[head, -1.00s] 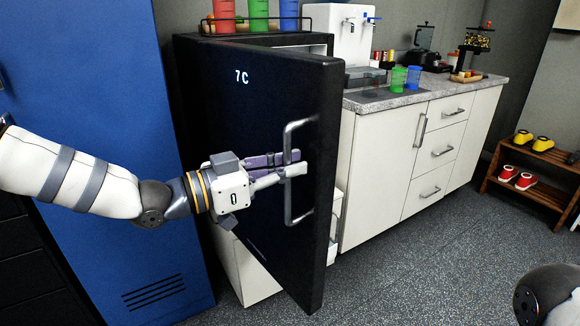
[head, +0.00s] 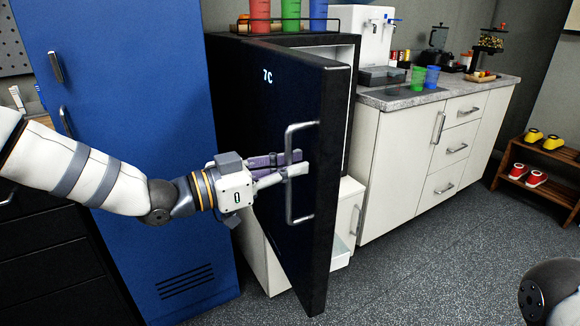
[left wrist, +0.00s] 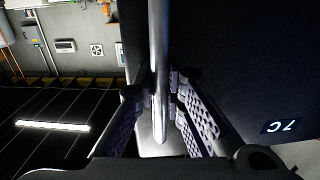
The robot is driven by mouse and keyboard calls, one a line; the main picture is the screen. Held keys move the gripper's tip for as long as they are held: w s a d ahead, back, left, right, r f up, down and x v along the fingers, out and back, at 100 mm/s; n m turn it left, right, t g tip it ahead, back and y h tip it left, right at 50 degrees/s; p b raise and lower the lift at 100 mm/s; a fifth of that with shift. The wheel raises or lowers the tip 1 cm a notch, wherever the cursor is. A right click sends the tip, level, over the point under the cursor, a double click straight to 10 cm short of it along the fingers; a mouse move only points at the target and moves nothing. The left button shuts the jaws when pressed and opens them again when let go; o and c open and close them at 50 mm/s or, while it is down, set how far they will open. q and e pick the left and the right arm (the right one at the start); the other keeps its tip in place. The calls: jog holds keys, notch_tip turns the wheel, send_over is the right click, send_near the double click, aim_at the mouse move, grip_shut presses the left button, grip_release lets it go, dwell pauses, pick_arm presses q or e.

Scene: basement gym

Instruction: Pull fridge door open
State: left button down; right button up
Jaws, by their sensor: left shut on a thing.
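The black fridge door (head: 290,150), with "7C" lit on its face, stands part way open. Its front faces left, and part of the fridge's pale interior edge (head: 345,52) shows behind it. The door's silver handle (head: 290,206) is a vertical bar. My left gripper (head: 290,165) is shut on the handle at about its middle. In the left wrist view, the handle (left wrist: 158,60) runs between the two padded fingers. The fridge's inside is mostly hidden by the door. At the lower right of the head view, a dark part of my right arm shows, but its gripper does not.
A blue locker (head: 125,120) stands left of the fridge. A white counter (head: 410,160) with a water dispenser (head: 375,35) is at right. A shoe rack (head: 540,185) stands far right. The speckled floor (head: 430,270) in front is clear.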

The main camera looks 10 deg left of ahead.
pick_arm(q)
jog(key=c, duration=1.9)
grip_release()
jog(key=shift+d, duration=0.1)
jog(key=v, duration=1.2)
jog(key=shift+s, duration=0.1)
